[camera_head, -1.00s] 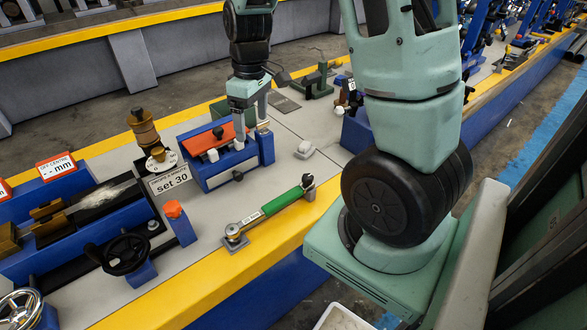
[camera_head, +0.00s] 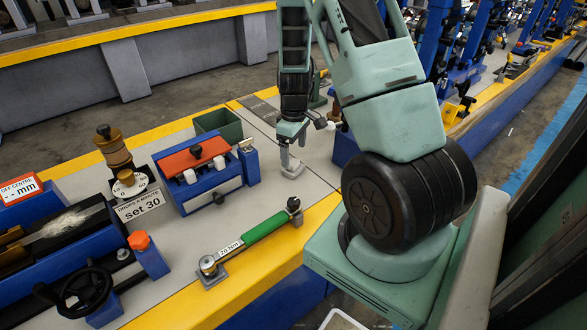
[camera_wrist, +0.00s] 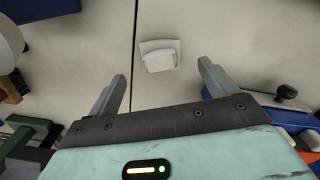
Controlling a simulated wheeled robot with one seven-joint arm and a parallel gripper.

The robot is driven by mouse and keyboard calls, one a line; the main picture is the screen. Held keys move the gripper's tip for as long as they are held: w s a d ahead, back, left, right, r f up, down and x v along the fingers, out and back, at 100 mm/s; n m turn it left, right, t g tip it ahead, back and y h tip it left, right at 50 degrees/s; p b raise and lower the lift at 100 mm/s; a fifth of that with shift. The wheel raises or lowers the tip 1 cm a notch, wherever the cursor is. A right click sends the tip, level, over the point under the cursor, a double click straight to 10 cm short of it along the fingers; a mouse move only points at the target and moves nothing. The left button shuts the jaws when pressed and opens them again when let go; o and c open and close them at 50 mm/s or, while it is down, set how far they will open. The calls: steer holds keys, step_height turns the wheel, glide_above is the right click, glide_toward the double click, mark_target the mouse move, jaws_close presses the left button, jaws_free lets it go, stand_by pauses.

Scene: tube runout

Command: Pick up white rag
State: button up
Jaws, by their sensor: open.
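The white rag (camera_wrist: 160,57) lies on the pale bench top in the wrist view, a small folded piece with a raised middle. It lies ahead of and between my two fingers, close to a dark seam in the bench. My gripper (camera_wrist: 162,69) is open, with nothing between its fingers. In the head view my gripper (camera_head: 290,155) points down just above the rag (camera_head: 293,171), partly covering it. I cannot tell the exact height left between them.
A blue block with a red-orange top (camera_head: 196,158) stands left of my gripper. A green-handled torque wrench (camera_head: 262,230) lies in front, near the yellow bench edge. A green open bin (camera_head: 219,124) stands behind. Blue machinery (camera_head: 345,148) is to the right.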

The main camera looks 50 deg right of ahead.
mark_target(294, 163)
steer(key=shift+f, duration=2.75)
steer(key=c, duration=1.1)
